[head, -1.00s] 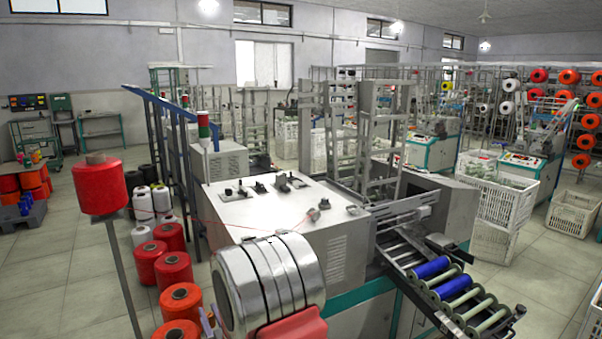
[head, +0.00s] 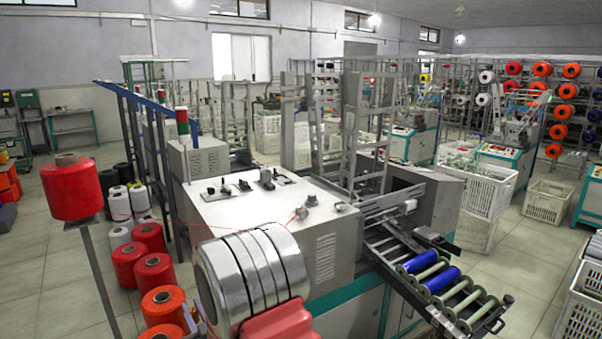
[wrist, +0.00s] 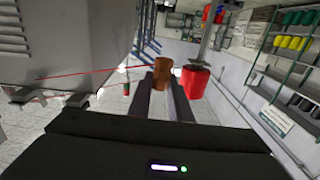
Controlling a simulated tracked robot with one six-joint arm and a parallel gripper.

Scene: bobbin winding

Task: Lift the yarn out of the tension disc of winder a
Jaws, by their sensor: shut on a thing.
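The nearest winder (head: 260,210), which I take for winder a, has a white top with small dark and metal fittings. A small round fitting (head: 302,213), likely the tension disc, sits near its front edge. Thin red yarn (wrist: 95,72) runs across the wrist view towards my gripper (wrist: 162,88), which is shut on it. The fingers show as two dark bars, with a brown piece (wrist: 163,72) at their tips; I cannot tell whether they touch it. In the head view my fingers are hidden. Whether the yarn still sits in the disc is too small to tell.
A red cone (head: 70,187) stands on a post at the left and also shows in the wrist view (wrist: 195,82). Several red cones (head: 150,238) stand on the floor beside the winder. A roller rack (head: 425,275) with blue bobbins juts out at the right.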

